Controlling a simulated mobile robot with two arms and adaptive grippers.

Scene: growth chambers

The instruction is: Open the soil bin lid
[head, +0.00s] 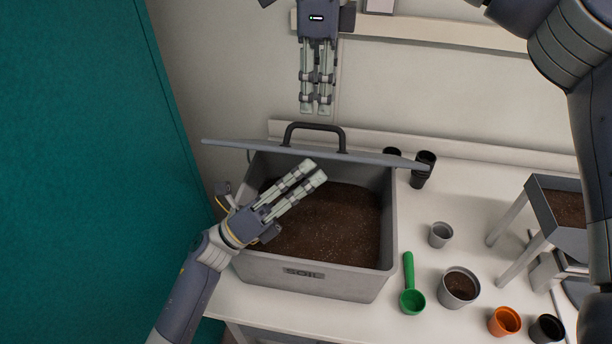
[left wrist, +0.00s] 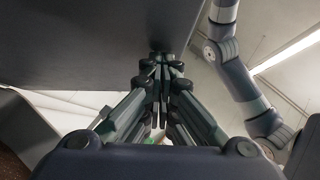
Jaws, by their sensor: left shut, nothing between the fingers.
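The grey soil bin (head: 345,283) stands on the white bench, labelled SOIL, with dark soil (head: 340,225) showing inside. Its grey lid (head: 225,143) is raised at the back and seen almost edge-on, with a black handle (head: 314,127) on top. My left gripper (head: 314,171) is over the bin opening, fingers together and empty, tips close to the lid's underside. In the left wrist view, a broad dark panel (left wrist: 80,45), apparently the lid's underside, is close above the fingers (left wrist: 160,75); contact is unclear. My right gripper (head: 316,112) hangs behind and above the handle, fingers together, apart from it.
Right of the bin are a green scoop (head: 410,297), a grey pot with soil (head: 459,288), an empty grey pot (head: 440,235), an orange pot (head: 504,321) and black pots (head: 423,170). A raised soil tray (head: 555,215) stands far right. A teal panel (head: 85,170) bounds the left.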

